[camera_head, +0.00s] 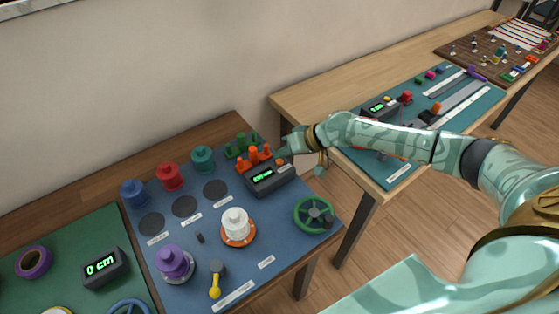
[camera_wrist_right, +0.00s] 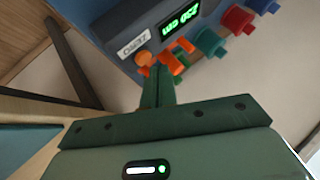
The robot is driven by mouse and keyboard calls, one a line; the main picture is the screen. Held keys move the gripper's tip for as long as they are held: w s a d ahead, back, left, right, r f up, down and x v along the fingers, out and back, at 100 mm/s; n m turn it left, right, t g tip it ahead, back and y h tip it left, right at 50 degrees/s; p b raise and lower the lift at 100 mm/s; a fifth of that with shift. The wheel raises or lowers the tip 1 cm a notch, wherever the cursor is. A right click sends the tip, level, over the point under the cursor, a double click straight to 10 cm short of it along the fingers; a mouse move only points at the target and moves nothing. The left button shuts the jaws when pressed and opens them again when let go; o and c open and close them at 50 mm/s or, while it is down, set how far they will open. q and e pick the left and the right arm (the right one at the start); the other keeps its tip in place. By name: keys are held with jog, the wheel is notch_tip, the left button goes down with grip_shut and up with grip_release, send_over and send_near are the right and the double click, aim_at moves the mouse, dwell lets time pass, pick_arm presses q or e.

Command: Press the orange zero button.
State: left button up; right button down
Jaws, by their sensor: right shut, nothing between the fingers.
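A dark box with a green-lit display (camera_head: 268,178) stands at the back right of the blue mat. In the right wrist view its display (camera_wrist_right: 180,25) and a white label (camera_wrist_right: 133,47) are at the top. A small orange button (camera_wrist_right: 143,58) sits beside the label; in the head view it shows at the box's back edge (camera_head: 281,162). My right gripper (camera_head: 283,151) is shut and empty, just behind the box. In the wrist view its fingertips (camera_wrist_right: 158,70) are close to the button; I cannot tell whether they touch. My left gripper is not in view.
Orange pegs (camera_head: 254,157) and green pegs (camera_head: 241,146) stand close beside the box. Red (camera_head: 170,177), blue (camera_head: 133,193) and teal (camera_head: 203,158) spools are to the left. A green handwheel (camera_head: 314,214) is in front right. Another table (camera_head: 300,98) stands behind, under my right arm.

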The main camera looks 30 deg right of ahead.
jog(key=shift+f, duration=0.4)
jog(key=shift+f+b, duration=0.35)
jog(key=shift+f, duration=0.05)
dwell(0.4)
dwell(0.4)
jog(key=shift+r+p, duration=0.75)
jog(key=shift+r, duration=0.1)
notch_tip(320, 180, up, 5)
jog(key=p, duration=0.4)
dwell(0.6)
